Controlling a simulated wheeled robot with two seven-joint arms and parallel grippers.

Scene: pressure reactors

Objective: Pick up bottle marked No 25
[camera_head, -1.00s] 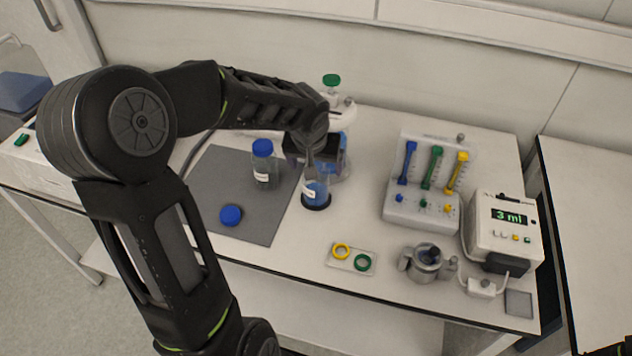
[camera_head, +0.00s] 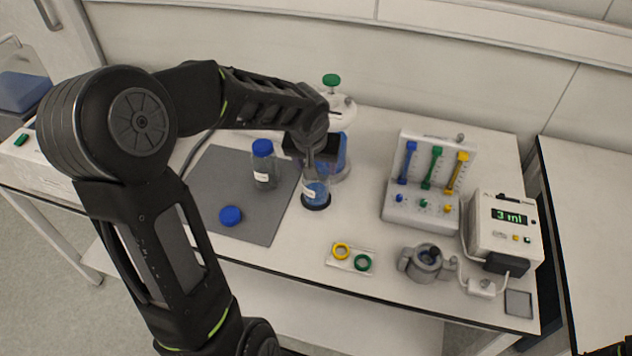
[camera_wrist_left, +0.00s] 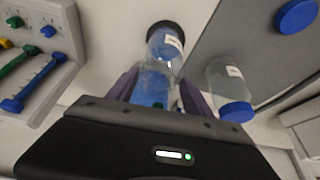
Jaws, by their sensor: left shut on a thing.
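A clear bottle (camera_head: 317,190) with blue liquid and a white label stands upright, with a dark round patch at its base. It also shows in the wrist view (camera_wrist_left: 165,45). My left gripper (camera_head: 311,168) is shut on its upper part from above and behind. In the wrist view the two fingers (camera_wrist_left: 160,88) sit on either side of it. A second labelled bottle (camera_head: 264,172) with a blue cap stands to the left on the grey mat. The label numbers are too small to read.
A glass vessel (camera_head: 343,150) with blue liquid and a green knob stands close behind the gripper. A loose blue cap (camera_head: 230,216) lies on the grey mat (camera_head: 210,175). A rack (camera_head: 421,208), a metal cup (camera_head: 426,264), rings and a "3 ml" device (camera_head: 503,238) are to the right.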

